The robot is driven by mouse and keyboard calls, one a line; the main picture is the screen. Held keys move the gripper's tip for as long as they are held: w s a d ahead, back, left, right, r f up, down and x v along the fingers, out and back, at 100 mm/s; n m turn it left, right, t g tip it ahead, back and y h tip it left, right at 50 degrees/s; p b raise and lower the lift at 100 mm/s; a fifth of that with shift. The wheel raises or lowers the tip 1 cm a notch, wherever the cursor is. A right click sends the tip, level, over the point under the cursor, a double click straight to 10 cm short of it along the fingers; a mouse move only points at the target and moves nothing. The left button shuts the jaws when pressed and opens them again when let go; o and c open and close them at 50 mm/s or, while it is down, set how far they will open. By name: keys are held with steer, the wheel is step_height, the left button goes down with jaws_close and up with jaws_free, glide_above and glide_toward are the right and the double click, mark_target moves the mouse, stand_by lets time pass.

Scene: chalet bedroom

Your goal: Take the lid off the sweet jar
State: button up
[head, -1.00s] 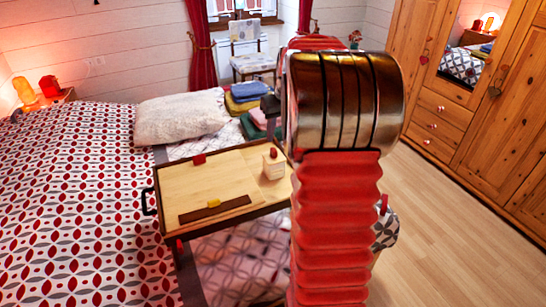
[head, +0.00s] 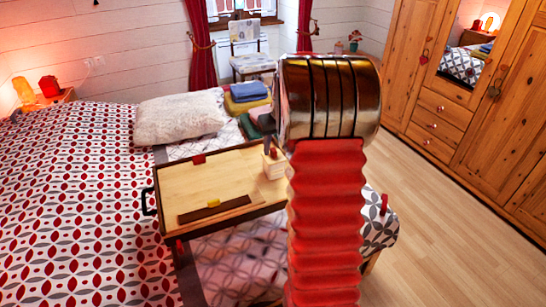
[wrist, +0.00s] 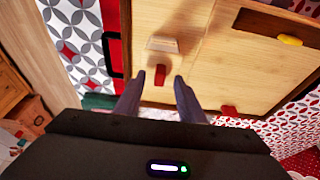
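The sweet jar (head: 274,168) is a small cream box-like pot with a red knob on top. It stands at the right end of a wooden tray (head: 240,219) on the bed. In the wrist view the jar (wrist: 163,44) shows with its red knob (wrist: 160,75) towards me; I cannot make out the lid's seam. My gripper (wrist: 158,78) is open and empty, its two dark fingertips on either side of the knob in the picture. I cannot tell how far above it they are. In the head view my gripper (head: 268,147) is just over the jar, partly hidden by my arm.
On the tray lie a dark brown strip (head: 208,210) with a yellow piece (head: 213,202), and a red block (head: 198,159) at the back edge. A white pillow (head: 180,118) and folded cloths (head: 246,92) lie behind. Floor is free on the right.

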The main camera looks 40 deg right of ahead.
steer(key=shift+x, duration=0.85)
steer(key=shift+c, duration=0.4)
jaws_close()
